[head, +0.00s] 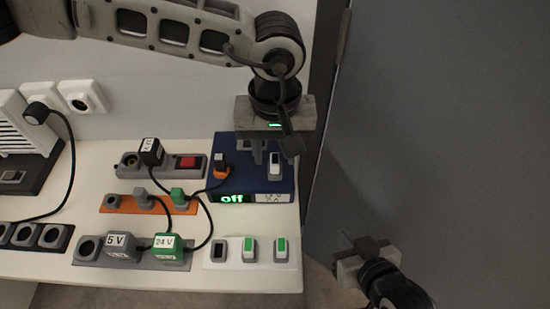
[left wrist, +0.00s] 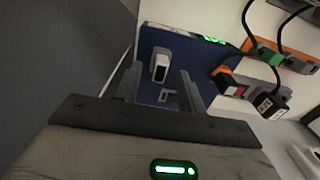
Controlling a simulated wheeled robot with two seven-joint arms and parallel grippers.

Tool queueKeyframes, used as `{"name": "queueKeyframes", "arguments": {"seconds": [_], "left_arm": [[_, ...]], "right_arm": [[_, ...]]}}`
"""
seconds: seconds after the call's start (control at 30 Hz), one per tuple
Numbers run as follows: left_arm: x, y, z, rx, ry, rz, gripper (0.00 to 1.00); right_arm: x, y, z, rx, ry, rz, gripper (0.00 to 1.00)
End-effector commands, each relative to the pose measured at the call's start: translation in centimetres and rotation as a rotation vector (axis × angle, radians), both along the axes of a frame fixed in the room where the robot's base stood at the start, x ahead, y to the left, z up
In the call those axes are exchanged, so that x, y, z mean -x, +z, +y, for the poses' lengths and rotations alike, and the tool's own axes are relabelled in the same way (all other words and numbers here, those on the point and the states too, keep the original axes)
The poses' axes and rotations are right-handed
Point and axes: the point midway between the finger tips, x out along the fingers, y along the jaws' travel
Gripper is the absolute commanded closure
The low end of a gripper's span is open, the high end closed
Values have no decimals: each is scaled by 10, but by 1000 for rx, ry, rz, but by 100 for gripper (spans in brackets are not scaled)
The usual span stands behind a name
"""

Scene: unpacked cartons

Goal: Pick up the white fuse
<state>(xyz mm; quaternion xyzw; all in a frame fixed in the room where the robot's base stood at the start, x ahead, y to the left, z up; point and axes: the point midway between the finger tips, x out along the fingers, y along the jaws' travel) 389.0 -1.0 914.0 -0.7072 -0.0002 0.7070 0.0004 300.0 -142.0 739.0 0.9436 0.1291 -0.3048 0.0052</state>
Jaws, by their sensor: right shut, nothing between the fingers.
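The white fuse (head: 274,165), with a dark face, stands at the right side of the blue box (head: 230,183). It also shows in the left wrist view (left wrist: 160,66), on the blue surface between the two fingertips as seen from there. My left gripper (head: 259,158) is above the blue box, pointing down, open and empty. Its fingers also show in the left wrist view (left wrist: 160,78). I cannot tell how high the fingertips are above the fuse. My right gripper (head: 350,240) is shut and empty, off the table to the right.
The blue box has a green "Off" display (head: 232,198) and an orange plug (head: 220,165) with a cable. A white holder (head: 232,264) with two green-and-white fuses is at the front right. Labelled adapters (head: 167,246) and cables crowd the middle. A grey wall is right.

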Motion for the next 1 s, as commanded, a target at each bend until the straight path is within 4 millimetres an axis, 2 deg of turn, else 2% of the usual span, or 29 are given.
{"name": "queueKeyframes", "arguments": {"seconds": [0.1,0.33,0.47,0.5,1.0], "left_arm": [[0,-9,0,0,0,1,60],[0,-10,0,1,0,0,60],[0,-10,0,1,0,0,96],[0,-10,0,1,0,0,100],[0,-4,0,2,1,-1,100]], "right_arm": [[-1,0,-1,5,2,0,100],[-1,-1,-1,7,3,0,100],[-1,-1,-1,7,3,0,100],[-1,-1,-1,7,3,0,100],[-1,-1,-1,4,2,0,100]]}}
